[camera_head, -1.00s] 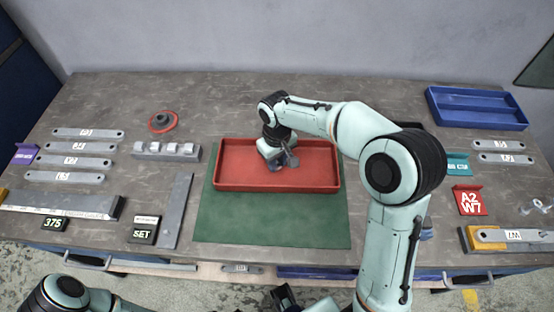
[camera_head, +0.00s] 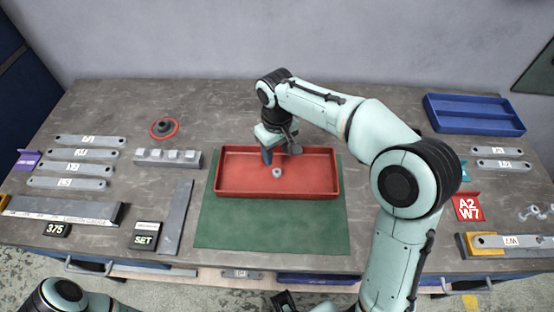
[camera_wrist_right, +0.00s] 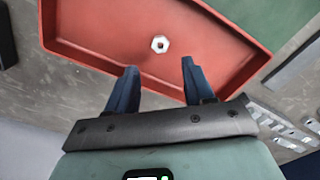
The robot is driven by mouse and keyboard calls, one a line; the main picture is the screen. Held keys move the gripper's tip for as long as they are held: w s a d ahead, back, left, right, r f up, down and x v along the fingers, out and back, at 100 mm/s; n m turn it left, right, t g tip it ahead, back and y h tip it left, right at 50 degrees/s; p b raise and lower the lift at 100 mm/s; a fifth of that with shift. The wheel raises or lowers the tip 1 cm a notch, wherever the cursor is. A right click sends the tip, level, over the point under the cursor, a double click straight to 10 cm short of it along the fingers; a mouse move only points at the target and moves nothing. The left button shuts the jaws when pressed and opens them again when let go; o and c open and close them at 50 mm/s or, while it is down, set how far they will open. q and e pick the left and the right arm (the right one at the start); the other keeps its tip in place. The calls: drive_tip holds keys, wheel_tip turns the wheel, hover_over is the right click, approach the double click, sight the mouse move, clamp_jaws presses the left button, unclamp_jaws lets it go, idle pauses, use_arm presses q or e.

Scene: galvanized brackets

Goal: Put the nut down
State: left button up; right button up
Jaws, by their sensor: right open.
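The nut (camera_head: 277,172) is small and silvery and lies on the floor of the red tray (camera_head: 230,190), near its middle. In the right wrist view the hex nut (camera_wrist_right: 159,44) lies flat in the red tray (camera_wrist_right: 110,69), ahead of the fingertips and apart from them. My right gripper (camera_head: 267,157) is above the tray, just up and left of the nut. In the right wrist view its two blue fingers (camera_wrist_right: 159,65) are spread with nothing between them. My left arm shows only in part at the bottom left, and its gripper cannot be made out clearly.
The tray stands on a green mat (camera_head: 270,230). A grey block with several pads (camera_head: 168,158) and a grey bar (camera_head: 175,215) lie to the left. A round red-rimmed part (camera_head: 164,127) is behind them. A blue tray (camera_head: 475,125) stands at the back right.

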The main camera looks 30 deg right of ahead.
drive_tip(key=shift+r, duration=2)
